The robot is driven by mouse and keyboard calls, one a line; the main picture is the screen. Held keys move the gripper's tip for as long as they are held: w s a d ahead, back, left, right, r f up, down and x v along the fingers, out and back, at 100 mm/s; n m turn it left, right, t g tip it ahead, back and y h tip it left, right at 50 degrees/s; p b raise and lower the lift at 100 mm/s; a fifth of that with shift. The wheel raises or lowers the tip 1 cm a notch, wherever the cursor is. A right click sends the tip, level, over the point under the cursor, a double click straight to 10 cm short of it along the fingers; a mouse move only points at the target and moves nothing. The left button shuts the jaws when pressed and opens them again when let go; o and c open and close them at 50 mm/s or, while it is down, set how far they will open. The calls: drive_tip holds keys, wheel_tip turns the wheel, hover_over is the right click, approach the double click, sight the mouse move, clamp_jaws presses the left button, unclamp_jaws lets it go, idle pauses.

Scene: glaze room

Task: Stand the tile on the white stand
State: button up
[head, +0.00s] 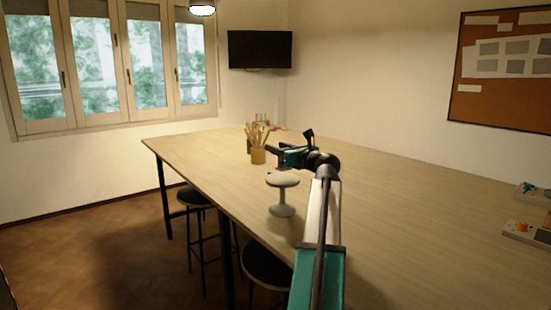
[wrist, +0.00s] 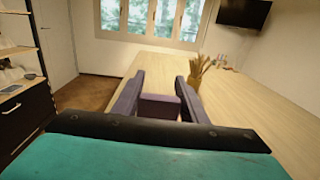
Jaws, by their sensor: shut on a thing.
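The white stand (head: 282,180) is a round-topped pedestal, upright on the long wooden table near its left edge in the head view. My gripper (head: 276,151) is just above and behind the stand's top in that view, apart from it as far as I can see. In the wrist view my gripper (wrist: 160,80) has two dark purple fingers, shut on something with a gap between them. A dark purple block fills part of that gap; I cannot tell whether it is the tile or part of the gripper. The tile is not clearly visible elsewhere.
A yellow pot of wooden tools (head: 258,156) stands beyond the stand on the wooden table (head: 410,215). Small items (head: 526,230) lie at the table's right edge. Dark stools (head: 194,196) stand along the left side. The middle of the table is clear.

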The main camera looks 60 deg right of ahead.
idle(0.3)
drive_tip(key=shift+w+d+f, duration=0.1)
drive_tip(key=shift+w+f, duration=0.1)
drive_tip(key=shift+f, duration=0.4)
drive_tip(key=shift+w+d+f, duration=0.1)
drive_tip(key=shift+w+f, duration=0.05)
drive_tip(key=shift+f, duration=0.45)
drive_tip(key=shift+w+d+f, duration=0.1)
drive_tip(key=shift+w+f, duration=0.1)
drive_tip(key=shift+f, duration=0.4)
drive_tip(key=o, duration=1.1)
drive_tip(key=shift+f, duration=0.1)
drive_tip(key=shift+s+a, duration=0.1)
drive_tip(key=shift+s, duration=0.05)
drive_tip(key=v, duration=1.1)
drive_tip(key=shift+s+a, duration=0.15)
drive_tip(key=shift+s, duration=0.15)
